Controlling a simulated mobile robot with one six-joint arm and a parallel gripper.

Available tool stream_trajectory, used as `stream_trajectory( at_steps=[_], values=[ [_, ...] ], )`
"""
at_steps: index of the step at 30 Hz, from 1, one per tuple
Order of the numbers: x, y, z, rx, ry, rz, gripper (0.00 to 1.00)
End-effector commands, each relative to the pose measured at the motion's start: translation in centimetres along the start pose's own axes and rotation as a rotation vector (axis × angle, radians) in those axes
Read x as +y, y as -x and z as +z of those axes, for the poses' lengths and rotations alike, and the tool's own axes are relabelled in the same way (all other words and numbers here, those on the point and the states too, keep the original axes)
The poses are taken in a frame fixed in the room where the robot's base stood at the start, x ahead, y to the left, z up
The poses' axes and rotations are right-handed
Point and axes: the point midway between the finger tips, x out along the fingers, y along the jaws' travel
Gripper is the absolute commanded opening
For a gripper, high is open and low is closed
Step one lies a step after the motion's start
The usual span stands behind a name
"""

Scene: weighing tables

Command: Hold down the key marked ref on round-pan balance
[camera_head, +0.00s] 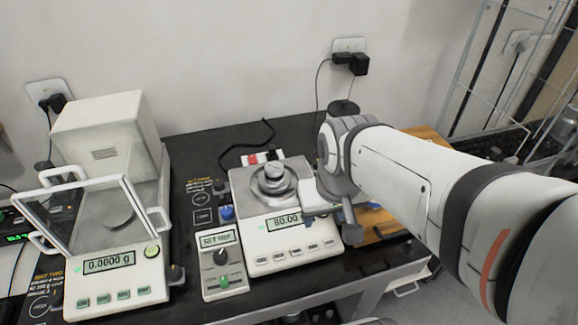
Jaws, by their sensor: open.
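The round-pan balance (256,243) stands in the middle of the dark table, with a metal weight (272,176) on its round pan (289,194). Its display (283,221) reads about 80.00, its right end covered by my gripper. A row of several small pale keys (296,252) runs along its front; their labels are too small to read, so I cannot tell which is ref. My gripper (328,208) is open over the right side of this balance, above and behind the right end of the key row. It appears apart from the keys. Its fingertips are partly hidden.
Farther left is a shielded balance (113,273) reading 0.0000 g. A blue-topped object (227,213) stands close by. A wooden board (384,226) lies under my arm at right.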

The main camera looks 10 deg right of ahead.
Motion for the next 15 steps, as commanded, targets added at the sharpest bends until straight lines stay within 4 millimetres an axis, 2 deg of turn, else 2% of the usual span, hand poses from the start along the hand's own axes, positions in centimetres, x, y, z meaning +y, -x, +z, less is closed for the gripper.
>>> stream_trajectory(
  at_steps=[2,15],
  values=[
    [0.00,0.00,0.00,0.000,0.000,0.000,0.50],
    [0.00,0.00,0.00,0.000,0.000,0.000,0.14]
  ],
)
